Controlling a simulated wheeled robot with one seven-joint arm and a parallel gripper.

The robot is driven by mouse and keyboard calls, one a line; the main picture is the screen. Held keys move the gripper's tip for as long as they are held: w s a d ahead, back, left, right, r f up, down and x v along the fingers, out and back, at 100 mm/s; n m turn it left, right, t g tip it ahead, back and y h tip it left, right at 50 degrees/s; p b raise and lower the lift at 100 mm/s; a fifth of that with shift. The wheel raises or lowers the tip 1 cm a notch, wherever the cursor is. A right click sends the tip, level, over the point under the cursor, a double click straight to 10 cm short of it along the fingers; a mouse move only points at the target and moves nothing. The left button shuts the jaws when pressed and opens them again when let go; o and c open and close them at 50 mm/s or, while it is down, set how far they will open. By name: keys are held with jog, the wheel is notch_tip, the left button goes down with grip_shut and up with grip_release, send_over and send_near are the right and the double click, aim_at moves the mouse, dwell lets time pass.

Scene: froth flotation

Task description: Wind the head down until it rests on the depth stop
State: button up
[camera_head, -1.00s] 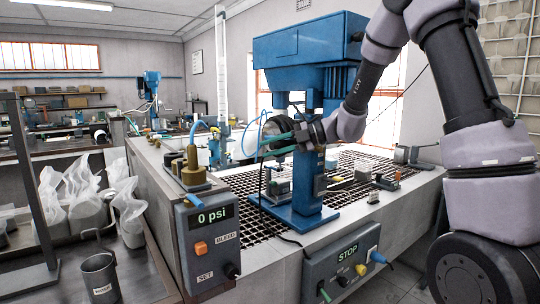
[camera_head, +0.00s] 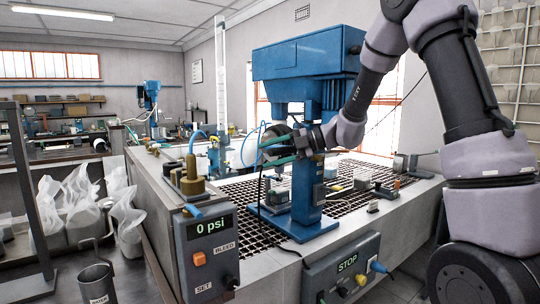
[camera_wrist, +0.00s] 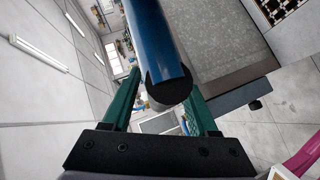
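The blue flotation machine (camera_head: 306,62) stands on the grated bench, its drive housing above a blue column (camera_head: 311,160). My gripper (camera_head: 275,145) reaches in from the right, across the column, at the machine's left side. A dark round part (camera_head: 275,131), perhaps the handwheel, shows just behind the fingers. In the wrist view my gripper's green fingers (camera_wrist: 158,98) stand apart. A blue cylinder with a black end (camera_wrist: 160,55) lies across the space between them and covers part of the right finger. I cannot tell whether they touch it. The depth stop is not distinguishable.
A control box reading 0 psi (camera_head: 212,235) stands at the near left, with brass fittings (camera_head: 190,175) above. A STOP box (camera_head: 345,268) is on the bench front. Metal grating (camera_head: 345,205) surrounds the machine base. White bags (camera_head: 80,205) and a metal cup (camera_head: 97,283) are at left.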

jog(key=v, duration=1)
jog(key=shift+d, duration=0.35)
jog(key=shift+r, duration=0.15)
